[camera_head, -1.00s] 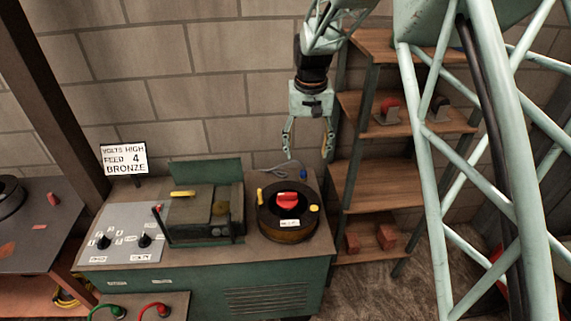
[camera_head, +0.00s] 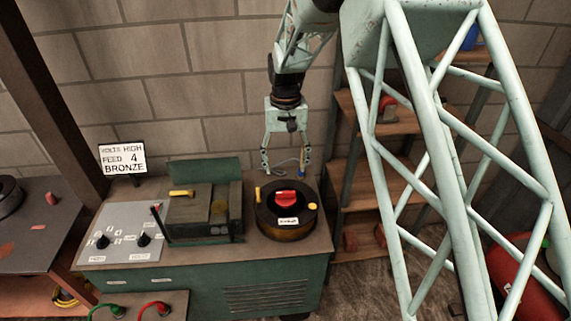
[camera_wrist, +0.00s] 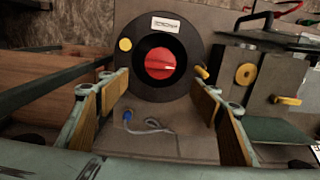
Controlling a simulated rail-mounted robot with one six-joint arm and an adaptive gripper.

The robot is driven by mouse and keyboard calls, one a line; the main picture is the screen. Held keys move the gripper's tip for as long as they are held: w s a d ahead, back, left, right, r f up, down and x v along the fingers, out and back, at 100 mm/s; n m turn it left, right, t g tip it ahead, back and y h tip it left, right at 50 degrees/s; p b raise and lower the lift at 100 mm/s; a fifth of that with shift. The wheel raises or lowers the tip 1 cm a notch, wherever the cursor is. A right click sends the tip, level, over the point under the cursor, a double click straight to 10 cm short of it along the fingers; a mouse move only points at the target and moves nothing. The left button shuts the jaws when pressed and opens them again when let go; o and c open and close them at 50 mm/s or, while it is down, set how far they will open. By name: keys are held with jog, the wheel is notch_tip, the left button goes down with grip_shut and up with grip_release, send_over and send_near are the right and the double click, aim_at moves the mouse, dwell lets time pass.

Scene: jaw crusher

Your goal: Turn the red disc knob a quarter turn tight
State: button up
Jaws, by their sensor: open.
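The red disc knob (camera_head: 286,197) sits in the middle of a round black spool (camera_head: 268,222) on the right end of the green cabinet's top. In the wrist view the knob (camera_wrist: 160,64) shows as a red disc with a raised bar across it, inside the black ring. My gripper (camera_head: 285,170) hangs above and behind the spool, with its fingers pointing down. Its two fingers are spread wide and empty. In the wrist view my gripper (camera_wrist: 160,88) has the knob framed between its fingers, apart from both.
A sign (camera_head: 123,158) reads "VOLTS HIGH, FEED 4, BRONZE". A green box (camera_head: 205,213) with a yellow handle stands left of the spool. A control panel (camera_head: 124,231) with two dials is further left. Wooden shelves (camera_head: 362,172) stand to the right. A cable (camera_wrist: 150,125) lies behind the spool.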

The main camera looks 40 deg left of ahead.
aim_at(286, 192)
jog(key=shift+f, duration=6.65)
jog(key=shift+c, duration=0.7)
jog(key=shift+d, duration=0.1)
jog(key=c, duration=0.9)
